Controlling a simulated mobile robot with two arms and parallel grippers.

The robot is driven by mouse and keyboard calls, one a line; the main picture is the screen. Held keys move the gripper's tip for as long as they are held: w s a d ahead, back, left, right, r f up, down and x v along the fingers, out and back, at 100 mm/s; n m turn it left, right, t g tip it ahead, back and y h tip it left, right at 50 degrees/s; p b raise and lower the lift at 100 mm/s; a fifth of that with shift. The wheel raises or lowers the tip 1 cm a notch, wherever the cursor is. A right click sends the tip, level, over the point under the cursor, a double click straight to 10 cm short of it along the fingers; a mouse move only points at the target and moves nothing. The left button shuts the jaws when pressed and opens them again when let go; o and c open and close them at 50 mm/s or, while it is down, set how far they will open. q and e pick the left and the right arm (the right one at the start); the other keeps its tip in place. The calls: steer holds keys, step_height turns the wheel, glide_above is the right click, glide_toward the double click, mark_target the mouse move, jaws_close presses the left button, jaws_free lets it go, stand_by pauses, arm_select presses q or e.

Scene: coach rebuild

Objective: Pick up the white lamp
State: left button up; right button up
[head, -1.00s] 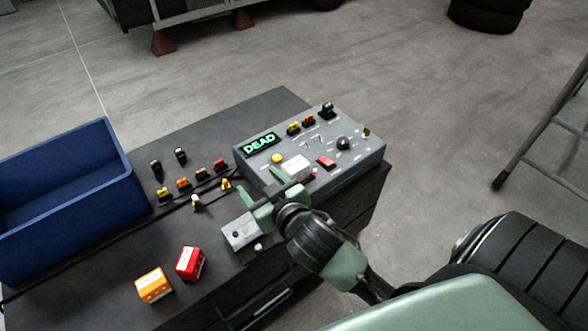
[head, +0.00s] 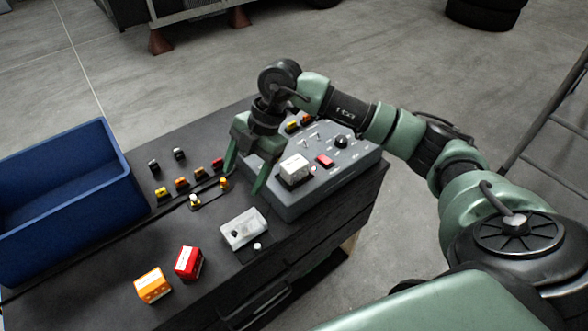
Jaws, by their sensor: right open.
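Another small white piece (head: 257,246) lies near the bench's front edge; I cannot tell for sure which is the lamp. My right gripper (head: 243,182) is open and points down, its fingers spread and empty, to the right of the yellow piece and at the left edge of the grey control panel. It hides the panel's display. My left gripper is out of view.
The grey control panel (head: 320,185) has knobs, switches and a white block (head: 294,168). A white-grey box (head: 243,229), a red box (head: 188,262) and an orange box (head: 152,285) sit in front. A blue bin (head: 70,210) stands left. Several small coloured parts lie behind the holder.

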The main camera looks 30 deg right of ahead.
mark_target(294, 163)
steer(key=d+m+h, duration=0.1)
steer(key=d, duration=0.3)
steer(key=d+r+m+h, duration=0.1)
steer(key=d+h, duration=0.1)
steer(key=d, duration=0.2)
steer(key=d+r+m+h, duration=0.1)
steer(key=d, duration=0.3)
steer(key=shift+d+g+h, duration=0.2)
steer(key=shift+g+h, duration=0.2)
steer(key=shift+d+f+m, duration=0.15)
steer(key=shift+d+m, duration=0.15)
steer(key=shift+d, duration=0.05)
steer(key=shift+f+p, duration=0.45)
steer(key=shift+f, duration=0.5)
steer(key=f, duration=0.1)
steer(key=f+p, duration=0.1)
steer(key=f, duration=0.1)
steer(key=f+p, duration=0.1)
steer(key=shift+w+d+f, duration=0.15)
steer(key=shift+w+d, duration=0.1)
steer(key=shift+d, duration=0.15)
steer(key=shift+f+p, duration=0.3)
steer(key=shift+f, duration=0.35)
jaws_close()
steer(key=shift+r, duration=0.15)
